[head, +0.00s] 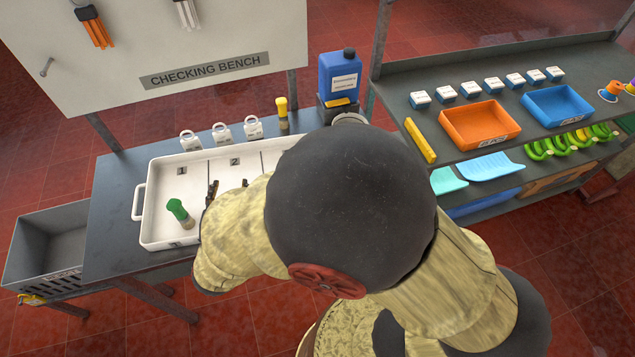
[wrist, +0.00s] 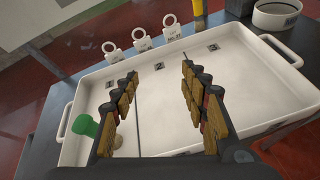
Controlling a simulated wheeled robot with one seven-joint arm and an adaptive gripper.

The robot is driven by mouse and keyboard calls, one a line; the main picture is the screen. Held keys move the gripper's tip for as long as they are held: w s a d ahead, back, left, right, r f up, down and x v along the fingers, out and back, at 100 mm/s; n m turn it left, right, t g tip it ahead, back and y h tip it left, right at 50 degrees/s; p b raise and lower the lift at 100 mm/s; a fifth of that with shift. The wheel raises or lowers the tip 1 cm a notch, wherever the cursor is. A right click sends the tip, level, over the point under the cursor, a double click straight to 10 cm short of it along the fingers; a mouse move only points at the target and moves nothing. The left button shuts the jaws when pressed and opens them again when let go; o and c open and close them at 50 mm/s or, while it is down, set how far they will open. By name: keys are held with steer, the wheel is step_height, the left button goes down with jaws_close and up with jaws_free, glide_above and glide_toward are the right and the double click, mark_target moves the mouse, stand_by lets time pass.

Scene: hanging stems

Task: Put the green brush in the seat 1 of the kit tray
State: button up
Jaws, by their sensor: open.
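The green brush (head: 178,212) is in the section marked 1 of the white kit tray (head: 148,225), near the tray's front edge. Its green end points up and left in the head view, and its pale end is toward the tray floor. I cannot tell whether it stands or lies tilted. It also shows at the left of the wrist view (wrist: 85,125), beside my left finger and apart from it. My gripper (wrist: 160,72) is open and empty over the tray, to the right of the brush. My arm hides the tray's right part in the head view.
Several white tags with rings (head: 222,132) stand behind the tray, beside a yellow-topped brush (head: 282,112) and a blue canister (head: 339,75). A grey bin (head: 50,245) is at the left. A shelf at right holds orange (head: 480,124) and blue (head: 557,106) trays.

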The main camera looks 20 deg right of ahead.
steer(key=s+d+r+m+g+h, duration=0.1)
steer(key=d+r+m+g+h, duration=0.2)
steer(key=d, duration=0.4)
steer(key=d+r+m+h, duration=0.1)
steer(key=d+r+m, duration=0.3)
steer(key=d+m, duration=0.25)
steer(key=s+d+r+m+g, duration=0.4)
steer(key=s+d+m+g, duration=0.1)
steer(key=s+d+m, duration=0.55)
steer(key=s+a+r+m+y, duration=0.2)
steer(key=s+r+m+y, duration=0.4)
steer(key=m, duration=0.4)
steer(key=shift+s+r+t+y, duration=0.2)
steer(key=shift+s+t+y, duration=0.25)
steer(key=shift+s, duration=0.75)
steer(key=shift+c, duration=0.9)
